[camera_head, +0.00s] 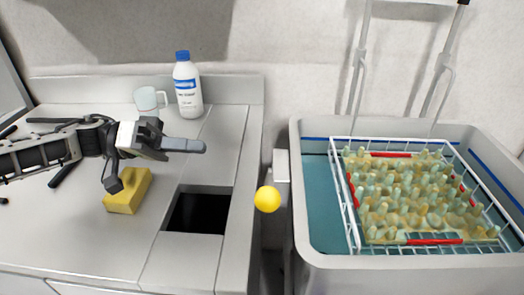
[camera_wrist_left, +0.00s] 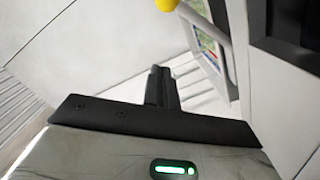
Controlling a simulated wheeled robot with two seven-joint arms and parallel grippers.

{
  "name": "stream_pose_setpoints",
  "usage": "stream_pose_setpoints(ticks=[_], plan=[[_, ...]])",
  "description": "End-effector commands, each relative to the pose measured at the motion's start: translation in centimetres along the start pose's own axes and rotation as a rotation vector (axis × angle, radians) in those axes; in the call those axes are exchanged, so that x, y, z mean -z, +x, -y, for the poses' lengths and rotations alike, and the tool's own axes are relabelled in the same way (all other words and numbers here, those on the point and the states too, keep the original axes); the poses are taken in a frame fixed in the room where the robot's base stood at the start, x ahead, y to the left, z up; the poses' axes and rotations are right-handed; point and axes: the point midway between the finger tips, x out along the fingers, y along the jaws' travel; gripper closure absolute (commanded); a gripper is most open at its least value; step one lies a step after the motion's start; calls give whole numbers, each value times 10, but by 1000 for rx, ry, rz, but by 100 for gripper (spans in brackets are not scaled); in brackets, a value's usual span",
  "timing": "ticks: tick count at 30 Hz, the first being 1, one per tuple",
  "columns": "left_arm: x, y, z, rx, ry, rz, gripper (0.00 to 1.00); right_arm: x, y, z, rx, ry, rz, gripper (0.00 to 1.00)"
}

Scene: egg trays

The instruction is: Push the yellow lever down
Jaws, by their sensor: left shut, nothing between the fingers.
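The yellow lever shows as a round yellow knob (camera_head: 267,199) in the head view, in the gap between the counter and the sink basin. The knob also shows at the top edge of the left wrist view (camera_wrist_left: 167,4). My left gripper (camera_head: 204,147) is shut and empty above the counter, up and to the left of the knob and apart from it. Its closed fingers also show in the left wrist view (camera_wrist_left: 161,75). The lever's arm below the knob is mostly hidden. My right gripper is not in view.
A yellow sponge (camera_head: 128,192) lies under my left gripper, beside a dark square opening (camera_head: 198,211). A white bottle (camera_head: 187,88) and a mug (camera_head: 148,101) stand behind. Right of the knob, a grey basin (camera_head: 312,246) holds a wire rack (camera_head: 347,215) with an egg tray.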

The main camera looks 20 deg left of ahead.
Motion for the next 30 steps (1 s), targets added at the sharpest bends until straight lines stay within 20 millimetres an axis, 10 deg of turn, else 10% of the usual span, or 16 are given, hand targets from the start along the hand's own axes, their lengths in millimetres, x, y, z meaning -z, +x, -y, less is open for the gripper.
stream_pose_setpoints(ticks=[13,30], plan=[[0,10,-1,-4,0,1,100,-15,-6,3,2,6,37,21],[-18,105,0,0,-6,2,100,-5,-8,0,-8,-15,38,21]])
